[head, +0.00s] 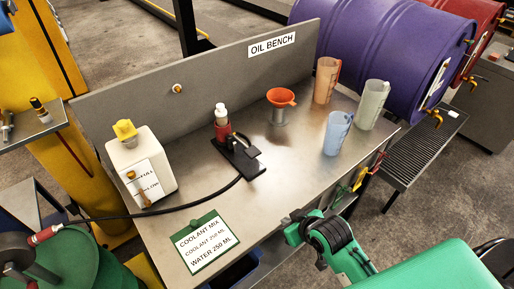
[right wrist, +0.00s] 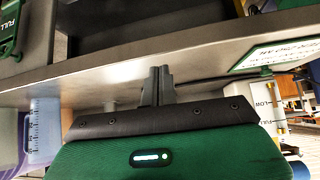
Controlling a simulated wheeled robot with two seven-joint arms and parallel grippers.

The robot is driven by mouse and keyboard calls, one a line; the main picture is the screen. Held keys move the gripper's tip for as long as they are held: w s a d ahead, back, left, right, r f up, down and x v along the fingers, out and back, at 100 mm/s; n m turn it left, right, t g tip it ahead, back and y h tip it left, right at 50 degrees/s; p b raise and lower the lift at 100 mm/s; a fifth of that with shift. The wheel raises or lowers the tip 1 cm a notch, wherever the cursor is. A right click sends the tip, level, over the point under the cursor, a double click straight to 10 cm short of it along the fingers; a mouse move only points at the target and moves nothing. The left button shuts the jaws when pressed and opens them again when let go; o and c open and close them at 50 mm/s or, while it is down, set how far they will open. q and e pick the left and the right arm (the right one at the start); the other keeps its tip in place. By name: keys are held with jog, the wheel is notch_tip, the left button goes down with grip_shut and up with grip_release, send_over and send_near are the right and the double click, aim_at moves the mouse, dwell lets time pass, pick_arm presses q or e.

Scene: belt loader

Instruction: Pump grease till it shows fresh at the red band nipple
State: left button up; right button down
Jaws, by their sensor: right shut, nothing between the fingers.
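A hand grease pump (head: 222,125) with a red body, white top and black lever base (head: 240,160) stands on the bench. Its black hose (head: 150,217) runs left to a red coupler (head: 44,235) at a dark round part low left. Small brass-tipped fittings (head: 38,106) stand on a grey shelf at the left; I cannot tell which has a red band, and I see no grease. My right gripper (head: 288,225) is at the bench's front edge, apart from the pump. The right wrist view shows its fingers (right wrist: 158,84) shut and empty, by the bench edge. My left gripper does not show.
The bench (head: 290,165) also carries a white jug (head: 141,165), a red funnel (head: 281,97), several measuring jugs (head: 338,132) and a green-framed card (head: 206,242). A purple drum (head: 375,45) and a grated stand (head: 425,150) are at the right. The bench's front middle is clear.

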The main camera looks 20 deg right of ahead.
jog(key=w+d+r+n+t+y, duration=0.1)
jog(key=w+r+t, duration=0.5)
jog(key=w+r, duration=0.7)
jog(key=shift+r+y, duration=0.75)
jog(key=shift+y, duration=0.15)
jog(key=p, duration=0.3)
send_over(253, 152)
jog(key=s, duration=0.2)
notch_tip(253, 152, down, 2)
jog(key=f, duration=0.4)
jog(key=shift+d+f, duration=0.3)
